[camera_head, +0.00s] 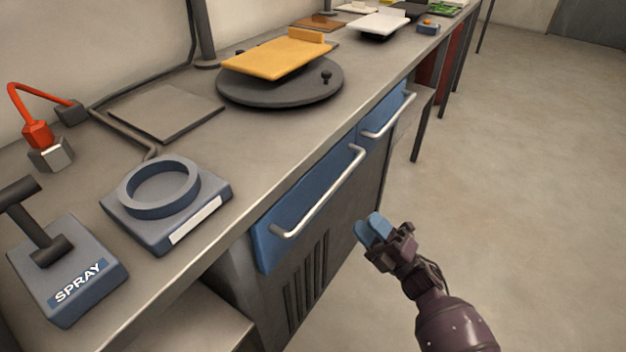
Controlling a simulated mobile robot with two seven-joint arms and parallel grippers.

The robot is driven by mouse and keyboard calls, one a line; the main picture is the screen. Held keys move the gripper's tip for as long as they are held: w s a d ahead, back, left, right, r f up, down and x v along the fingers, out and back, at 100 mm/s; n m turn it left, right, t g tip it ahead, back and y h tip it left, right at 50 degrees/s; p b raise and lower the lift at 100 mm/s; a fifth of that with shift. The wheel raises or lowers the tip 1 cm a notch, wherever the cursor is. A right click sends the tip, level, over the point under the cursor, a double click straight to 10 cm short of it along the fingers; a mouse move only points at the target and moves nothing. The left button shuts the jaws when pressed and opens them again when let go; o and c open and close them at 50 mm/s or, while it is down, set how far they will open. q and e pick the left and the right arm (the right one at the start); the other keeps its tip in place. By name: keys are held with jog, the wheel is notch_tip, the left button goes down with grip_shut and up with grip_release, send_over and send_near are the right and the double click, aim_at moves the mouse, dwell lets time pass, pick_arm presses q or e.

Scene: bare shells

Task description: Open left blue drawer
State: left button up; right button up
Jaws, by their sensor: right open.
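The left blue drawer (262,246) is the nearer of two blue drawer fronts under the counter. Its front looks flush with the cabinet, so it appears closed. Its long silver bar handle (322,196) runs along the front. The right blue drawer (371,143) lies farther along, with its own silver handle (391,117), and also looks closed. My right gripper (372,229) has blue fingertips and is open and empty. In the picture it is right of and below the left drawer's handle, apart from it. My left gripper is not in view.
The grey counter (250,190) carries a blue base with a ring (206,205), a block marked SPRAY (95,262), and a round dark turntable (280,94) with a yellow plate (270,60). A vented panel (308,285) is below the drawer. The floor (520,180) on the right is clear.

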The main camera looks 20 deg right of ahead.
aim_at(332, 186)
jog(key=x, duration=1.1)
jog(key=shift+s+r, duration=0.1)
grip_shut()
